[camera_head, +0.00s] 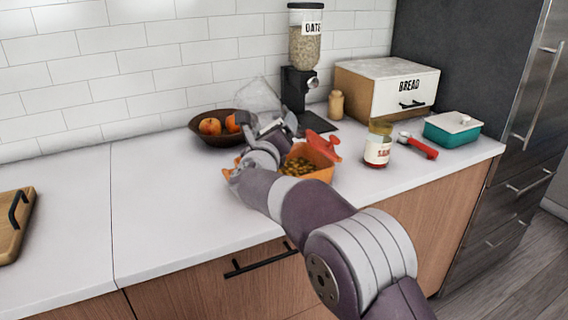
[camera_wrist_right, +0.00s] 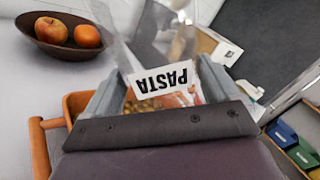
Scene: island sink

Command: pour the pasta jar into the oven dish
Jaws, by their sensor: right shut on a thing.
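The pasta jar (camera_head: 259,97) is clear, tilted, and looks empty in the part that shows. Its white PASTA label (camera_wrist_right: 166,80) appears upside down in the right wrist view. My right gripper (camera_head: 272,126) is shut on the jar, above and just behind the oven dish. The fingers (camera_wrist_right: 160,92) show on either side of the label in the wrist view. The orange oven dish (camera_head: 322,174) stands on the counter with brownish-yellow pasta (camera_head: 297,167) in it. My forearm and wrist hide its left part. The jar's mouth cannot be made out. My left gripper is not in view.
A fruit bowl (camera_head: 205,136) stands behind left, and an oats dispenser (camera_head: 305,50) behind. A sauce jar (camera_head: 377,150), red-handled tool (camera_head: 418,146), teal container (camera_head: 452,135) and bread box (camera_head: 387,87) stand right. The counter (camera_head: 165,215) is clear at left, beyond which lies a wooden board (camera_head: 14,225).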

